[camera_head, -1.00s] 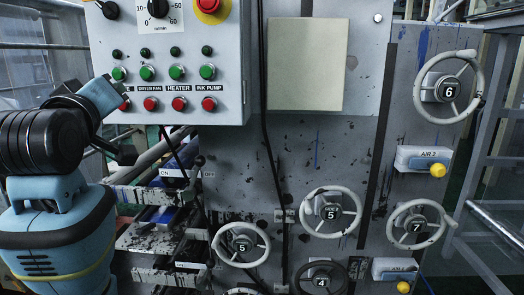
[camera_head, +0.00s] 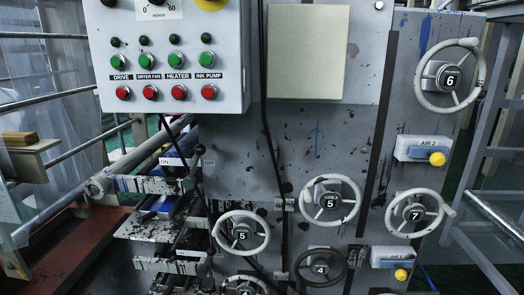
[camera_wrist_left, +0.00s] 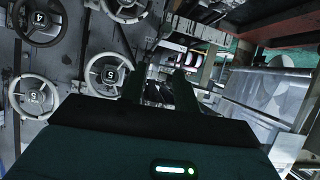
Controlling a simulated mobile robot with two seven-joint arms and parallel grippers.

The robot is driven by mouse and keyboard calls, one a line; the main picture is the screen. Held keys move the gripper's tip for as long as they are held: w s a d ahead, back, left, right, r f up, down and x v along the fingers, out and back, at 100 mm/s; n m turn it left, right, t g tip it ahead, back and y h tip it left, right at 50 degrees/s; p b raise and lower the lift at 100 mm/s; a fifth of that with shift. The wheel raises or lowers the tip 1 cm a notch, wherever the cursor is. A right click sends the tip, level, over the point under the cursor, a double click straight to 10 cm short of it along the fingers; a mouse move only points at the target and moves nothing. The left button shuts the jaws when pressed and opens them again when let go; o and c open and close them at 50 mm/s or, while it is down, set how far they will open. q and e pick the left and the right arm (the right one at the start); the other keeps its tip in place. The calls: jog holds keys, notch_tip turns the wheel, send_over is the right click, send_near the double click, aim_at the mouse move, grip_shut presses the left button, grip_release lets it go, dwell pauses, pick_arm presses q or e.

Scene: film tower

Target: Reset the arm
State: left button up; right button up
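My left gripper (camera_wrist_left: 160,84) shows only in the left wrist view, where its dark body fills the bottom. Its two dark fingers stand apart with nothing visible between them. It points toward machine parts, with handwheels (camera_wrist_left: 108,75) to the left and a roll of clear film (camera_wrist_left: 268,92) to the right. I cannot tell whether it touches anything. Neither of my arms shows in the head view now. My right gripper is not in view.
A control box (camera_head: 170,62) with green and red buttons hangs at the upper left of the grey machine panel. Several handwheels (camera_head: 331,204) and white AIR boxes (camera_head: 417,148) stick out below and right. Metal rails (camera_head: 62,160) cross the left side.

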pick_arm(q)
jog(key=s+f+m+g, duration=0.1)
jog(key=s+f, duration=0.5)
jog(key=s, duration=0.4)
jog(key=s+d+f+m+g+h, duration=0.1)
jog(key=s+f, duration=0.6)
jog(key=s, duration=0.3)
jog(key=shift+s+d+f+g, duration=0.15)
jog(key=shift+s+d+g, duration=0.1)
jog(key=shift+s+g, duration=0.15)
